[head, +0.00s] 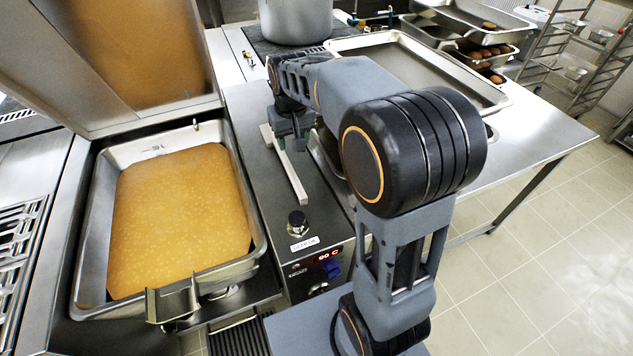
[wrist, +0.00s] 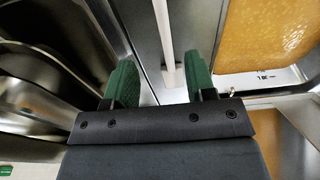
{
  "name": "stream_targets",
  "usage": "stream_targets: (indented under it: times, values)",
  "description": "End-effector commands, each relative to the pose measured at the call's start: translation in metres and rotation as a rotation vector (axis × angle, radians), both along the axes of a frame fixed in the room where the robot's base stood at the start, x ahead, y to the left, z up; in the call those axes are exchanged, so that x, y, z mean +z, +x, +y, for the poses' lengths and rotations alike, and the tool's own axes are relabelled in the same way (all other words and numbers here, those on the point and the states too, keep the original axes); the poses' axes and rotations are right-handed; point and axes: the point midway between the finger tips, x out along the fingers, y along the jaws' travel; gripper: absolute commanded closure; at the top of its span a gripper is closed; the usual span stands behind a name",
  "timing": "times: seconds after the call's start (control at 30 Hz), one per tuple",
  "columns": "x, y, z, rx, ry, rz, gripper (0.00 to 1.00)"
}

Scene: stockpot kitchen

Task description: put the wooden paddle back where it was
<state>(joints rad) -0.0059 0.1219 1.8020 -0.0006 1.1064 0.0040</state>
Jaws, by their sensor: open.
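A long pale bar (head: 287,170), which looks like the paddle, lies on the steel top of the heated unit, right of the pan. I cannot tell its wood grain. My gripper (head: 292,138) is over the bar's far part and hides some of it. In the wrist view the pale bar (wrist: 164,35) runs down the picture toward the gap between the two green fingertips of my gripper (wrist: 160,82). The fingers are apart, one on each side of the bar's line. I cannot tell how far above it they are.
A deep steel pan (head: 251,217) of yellow-orange food stands at left below a raised lid (head: 100,112). A knob (head: 297,219) sticks up near the bar's near end. A stockpot (head: 296,20) stands behind; a large empty tray (head: 440,72) lies right. Floor at right is clear.

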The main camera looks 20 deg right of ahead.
Motion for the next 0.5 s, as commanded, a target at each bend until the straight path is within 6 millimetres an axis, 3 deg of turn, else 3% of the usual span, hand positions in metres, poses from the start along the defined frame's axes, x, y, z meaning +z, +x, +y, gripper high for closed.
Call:
stream_targets:
  times: [0.03,0.2,0.4,0.5]
  values:
    - [0.01,-0.023,0.0,0.001,0.0,-0.033,0.49]
    - [0.018,-0.09,0.0,0.002,-0.001,-0.12,0.49]
    - [0.007,-0.147,0.0,0.003,-0.001,-0.197,0.49]
    - [0.001,-0.164,0.0,0.003,-0.001,-0.221,0.49]
